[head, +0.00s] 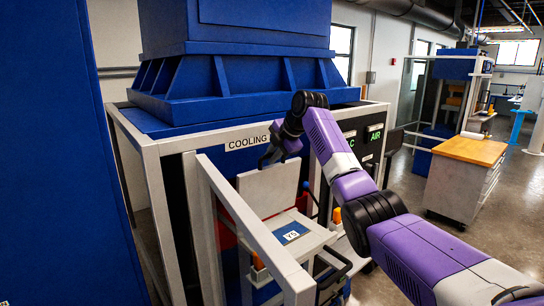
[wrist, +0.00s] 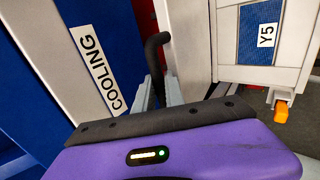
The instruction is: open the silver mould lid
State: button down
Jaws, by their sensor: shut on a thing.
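The silver mould lid (head: 268,188) stands raised, close to upright, at the back of the mould base (head: 312,238) in the head view. The base carries a blue panel labelled Y5 (head: 291,233), which also shows in the wrist view (wrist: 262,32). My gripper (head: 268,160) is at the lid's top edge. In the wrist view my gripper (wrist: 160,92) is shut on the black curved lid handle (wrist: 154,50). The lid's pale face (wrist: 187,40) is just right of the handle. The handle's lower end is hidden between the fingers.
The white machine frame labelled COOLING (head: 247,143) is close behind the lid. A pale rail (head: 260,245) runs along the left front. An orange part (wrist: 281,112) is below the base. A wooden-topped cabinet (head: 470,150) stands at right, with open floor around it.

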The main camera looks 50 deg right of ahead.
jog(key=shift+f, duration=0.25)
jog(key=c, duration=1.4)
grip_release()
jog(key=shift+s, duration=0.1)
jog(key=b+v, duration=0.2)
jog(key=v, duration=0.6)
jog(key=shift+b, duration=0.4)
